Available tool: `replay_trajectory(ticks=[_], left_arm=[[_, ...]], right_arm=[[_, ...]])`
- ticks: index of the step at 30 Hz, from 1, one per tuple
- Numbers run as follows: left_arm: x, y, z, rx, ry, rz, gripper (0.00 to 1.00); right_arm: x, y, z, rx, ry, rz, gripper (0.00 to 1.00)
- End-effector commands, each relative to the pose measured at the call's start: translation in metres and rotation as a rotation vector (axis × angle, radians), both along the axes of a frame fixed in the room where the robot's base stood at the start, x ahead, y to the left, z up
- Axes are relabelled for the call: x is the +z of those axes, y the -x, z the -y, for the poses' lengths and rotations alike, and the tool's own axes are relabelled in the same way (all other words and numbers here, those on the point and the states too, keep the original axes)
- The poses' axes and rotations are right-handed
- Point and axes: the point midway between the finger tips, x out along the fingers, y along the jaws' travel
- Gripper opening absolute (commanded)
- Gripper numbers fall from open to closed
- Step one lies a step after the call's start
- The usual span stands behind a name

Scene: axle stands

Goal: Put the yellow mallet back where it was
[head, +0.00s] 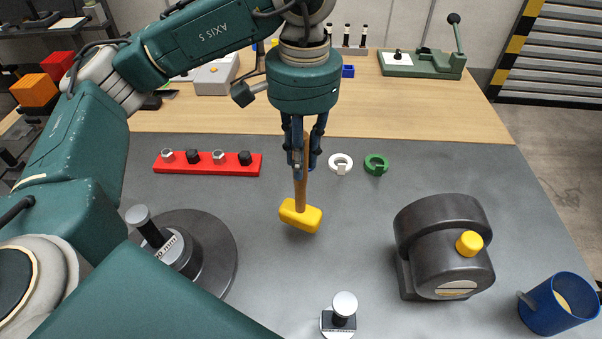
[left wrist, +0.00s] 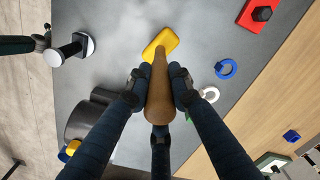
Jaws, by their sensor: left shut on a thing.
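The yellow mallet (head: 301,216) has a yellow block head and a wooden handle. My left gripper (head: 305,165) is shut on the upper part of the handle, and the mallet hangs head down. In the left wrist view the fingers (left wrist: 158,88) close around the handle from both sides, with the yellow head (left wrist: 160,44) beyond them over the grey mat. I cannot tell whether the head touches the mat. My right gripper is not in view.
A red strip (head: 208,170) with several nuts lies left of the mallet. White (head: 340,163) and green (head: 376,164) rings lie to the right. A dark machine (head: 444,248) and blue mug (head: 560,304) stand at right. A silver-topped stand (head: 342,312) is in front.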

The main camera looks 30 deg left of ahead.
Motion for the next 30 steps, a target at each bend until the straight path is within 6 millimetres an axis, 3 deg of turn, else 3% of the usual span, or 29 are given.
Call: replay_trajectory(ticks=[11,24,25,27,30], left_arm=[[-0.042,0.000,0.000,-0.001,0.001,0.000,0.00],[-0.049,0.000,0.000,-0.001,0.002,0.003,0.00],[-0.048,0.000,0.000,-0.001,0.001,0.001,0.26],[-0.048,0.000,0.000,-0.001,0.001,0.001,0.39],[-0.048,0.000,0.000,-0.001,0.001,0.001,0.39]], right_arm=[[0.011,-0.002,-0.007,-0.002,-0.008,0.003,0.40],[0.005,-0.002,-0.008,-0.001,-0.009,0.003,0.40],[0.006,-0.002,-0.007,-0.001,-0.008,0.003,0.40],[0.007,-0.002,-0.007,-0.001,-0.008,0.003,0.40],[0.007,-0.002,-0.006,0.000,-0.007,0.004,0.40]])
